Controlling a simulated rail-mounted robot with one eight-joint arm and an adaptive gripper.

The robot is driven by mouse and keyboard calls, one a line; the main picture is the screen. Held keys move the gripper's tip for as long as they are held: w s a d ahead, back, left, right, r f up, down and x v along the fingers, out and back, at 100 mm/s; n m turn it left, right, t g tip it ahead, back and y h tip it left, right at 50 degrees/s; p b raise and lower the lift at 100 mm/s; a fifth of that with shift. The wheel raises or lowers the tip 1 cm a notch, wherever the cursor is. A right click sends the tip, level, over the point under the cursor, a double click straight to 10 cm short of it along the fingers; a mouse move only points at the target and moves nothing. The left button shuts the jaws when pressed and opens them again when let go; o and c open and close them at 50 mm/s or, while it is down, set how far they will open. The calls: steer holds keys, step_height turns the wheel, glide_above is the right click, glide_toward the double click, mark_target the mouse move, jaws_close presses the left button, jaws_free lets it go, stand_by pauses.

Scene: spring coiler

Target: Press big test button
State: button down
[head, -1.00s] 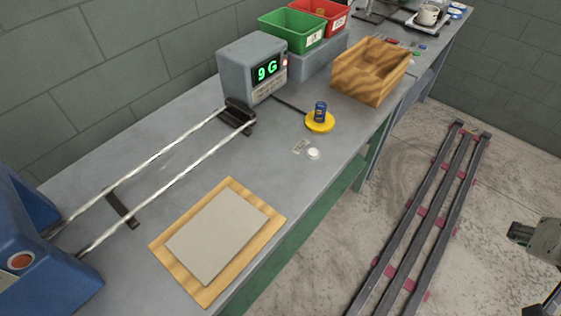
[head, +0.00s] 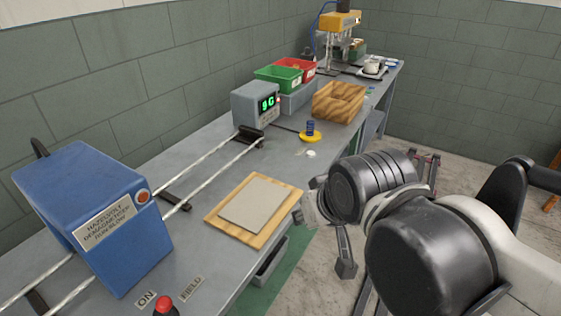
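Several button-like parts show, and I cannot tell which one is the big test button. A small white round button (head: 310,153) sits on the bench in front of the yellow disc. An orange-red round button (head: 142,196) is on the face of the blue box (head: 95,205) at the left. A red knob (head: 164,305) stands at the bottom edge near an "ON" label. The grey display box (head: 256,103) shows green characters. My gripper (head: 322,241) is over the bench's front edge, right of the wooden board, apart from all buttons. Its fingers look spread and empty.
A wooden board with a grey sheet (head: 254,203) lies on the bench. Two pale rails (head: 215,157) run from the blue box to a dark block. A yellow disc (head: 310,136) carries a dark blue cylinder. Bins and a wooden tray (head: 338,103) stand farther back.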

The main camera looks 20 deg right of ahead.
steer(key=shift+w+d, duration=0.1)
steer(key=shift+d, duration=0.05)
steer(key=w+d+r+m+g+h, duration=0.1)
steer(key=w+d+r, duration=0.15)
steer(key=w, duration=0.35)
steer(key=w+d+r+h, duration=0.1)
steer(key=w+d+r, duration=0.15)
steer(key=w, duration=0.25)
steer(key=m+g+h+p, duration=0.3)
steer(key=m+h, duration=0.1)
steer(key=h, duration=0.3)
glide_above(310, 153)
step_height(310, 153, down, 13)
steer(key=shift+f, duration=0.15)
steer(key=shift+w+d+f+b, duration=0.1)
steer(key=shift+f+b, duration=0.05)
steer(key=shift+b, duration=0.15)
steer(key=shift+f+b, duration=2.2)
steer(key=shift+f, duration=2.1)
